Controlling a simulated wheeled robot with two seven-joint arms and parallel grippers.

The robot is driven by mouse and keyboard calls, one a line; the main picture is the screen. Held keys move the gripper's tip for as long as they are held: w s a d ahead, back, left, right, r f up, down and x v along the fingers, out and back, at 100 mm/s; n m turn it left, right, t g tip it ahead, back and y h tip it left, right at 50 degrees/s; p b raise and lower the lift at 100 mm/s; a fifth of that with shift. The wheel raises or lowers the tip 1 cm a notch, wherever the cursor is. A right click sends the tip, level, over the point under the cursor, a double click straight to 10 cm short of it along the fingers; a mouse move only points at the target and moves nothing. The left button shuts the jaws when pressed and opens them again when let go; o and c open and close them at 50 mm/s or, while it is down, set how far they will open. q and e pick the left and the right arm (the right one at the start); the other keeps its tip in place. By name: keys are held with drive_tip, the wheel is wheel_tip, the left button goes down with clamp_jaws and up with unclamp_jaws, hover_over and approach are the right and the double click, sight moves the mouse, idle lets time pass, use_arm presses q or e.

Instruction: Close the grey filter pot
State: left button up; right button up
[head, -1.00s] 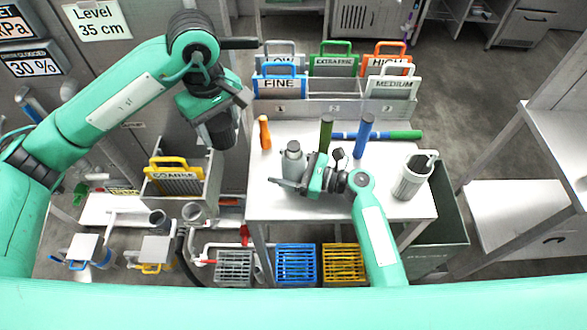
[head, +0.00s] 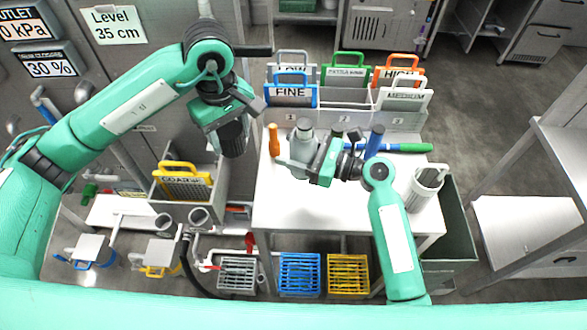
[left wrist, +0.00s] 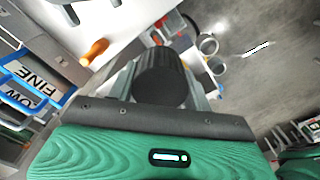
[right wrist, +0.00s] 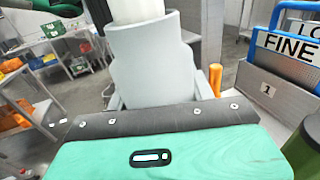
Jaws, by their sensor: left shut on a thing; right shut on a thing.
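The grey pot (head: 303,141) is a bottle-shaped body with a paler, narrower top. My right gripper (head: 309,161) is shut on it and holds it upright over the white table, apparently lifted. In the right wrist view the pot (right wrist: 148,70) fills the space between the fingers. My left gripper (head: 229,121) is shut on a dark ribbed cylinder (head: 232,140), which looks like the pot's cap. It hangs left of the pot, apart from it, beyond the table's left edge. The left wrist view shows its round dark end (left wrist: 163,80). The cap's underside is hidden.
The white table (head: 300,208) carries an orange-handled tool (head: 274,140), blue and green handles and a white canister (head: 424,188). Labelled plates (head: 290,92) stand in a rack behind. A grey bin with a yellow-handled COARSE plate (head: 186,184) is at left.

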wheel_tip(320, 180, up, 18)
drive_tip(key=shift+r, duration=0.1)
drive_tip(key=o, duration=0.5)
drive_tip(key=c, duration=0.8)
